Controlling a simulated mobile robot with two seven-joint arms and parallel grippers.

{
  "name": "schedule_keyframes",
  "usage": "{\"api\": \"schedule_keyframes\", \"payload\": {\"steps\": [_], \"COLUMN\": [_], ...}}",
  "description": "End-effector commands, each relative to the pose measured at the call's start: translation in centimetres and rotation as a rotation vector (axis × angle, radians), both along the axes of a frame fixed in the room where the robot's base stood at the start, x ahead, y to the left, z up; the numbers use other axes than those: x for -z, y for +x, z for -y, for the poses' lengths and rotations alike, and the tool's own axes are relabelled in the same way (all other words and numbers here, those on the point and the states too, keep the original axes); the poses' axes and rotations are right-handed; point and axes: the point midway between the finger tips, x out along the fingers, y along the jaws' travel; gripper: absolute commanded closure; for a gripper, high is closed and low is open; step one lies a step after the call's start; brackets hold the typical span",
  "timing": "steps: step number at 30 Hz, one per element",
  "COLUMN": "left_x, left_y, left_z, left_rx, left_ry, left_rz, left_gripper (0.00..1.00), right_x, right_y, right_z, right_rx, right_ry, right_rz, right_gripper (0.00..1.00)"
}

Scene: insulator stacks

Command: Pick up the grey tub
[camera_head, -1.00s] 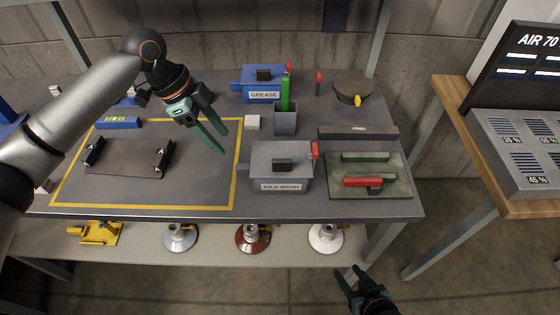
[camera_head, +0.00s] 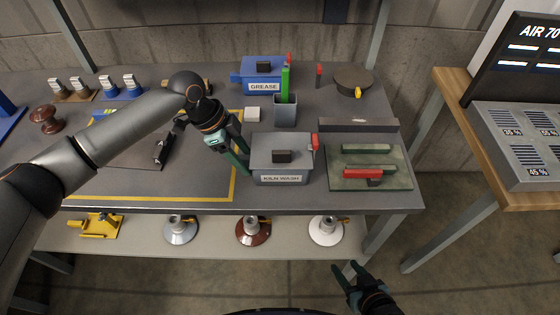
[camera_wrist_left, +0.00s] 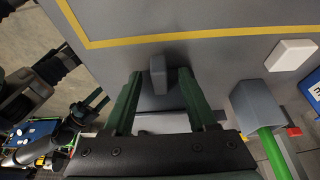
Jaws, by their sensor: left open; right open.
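Most of the tub body is hidden there by the gripper. My right gripper (camera_head: 352,279) is open and empty, low in front of the bench.
A grey cup (camera_head: 285,113) with a green-handled tool stands behind the tub. A blue GREASE tub (camera_head: 260,78) is further back. A white block (camera_head: 252,114) lies nearby. A green mat (camera_head: 370,182) with a red-handled item is to the right. Yellow-bordered bench area lies left.

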Motion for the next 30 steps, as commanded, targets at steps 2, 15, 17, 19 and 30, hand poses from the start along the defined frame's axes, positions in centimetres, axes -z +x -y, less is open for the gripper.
{"api": "schedule_keyframes", "payload": {"steps": [2,15,17,19,30], "left_x": [-0.02,-0.06,-0.07,-0.07,-0.33], "left_y": [-0.01,-0.01,-0.01,-0.01,0.09], "left_z": [-0.01,-0.03,-0.03,-0.04,0.08], "left_rx": [0.0,0.0,0.0,0.0,0.0], "left_ry": [0.0,0.0,0.0,0.0,-0.005], "left_rz": [0.0,0.0,0.0,0.0,0.003], "left_gripper": [0.43,0.91,0.98,1.0,1.0], "right_x": [0.01,0.17,0.21,0.24,0.21], "right_y": [0.0,-0.1,-0.11,-0.13,-0.12], "right_z": [-0.02,-0.02,-0.01,-0.01,0.03], "right_rx": [0.0,-0.001,-0.001,0.0,-0.001], "right_ry": [0.0,0.0,0.0,-0.001,-0.002], "right_rz": [0.0,-0.004,-0.005,-0.006,-0.006], "right_gripper": [0.5,0.5,0.5,0.5,0.5]}}
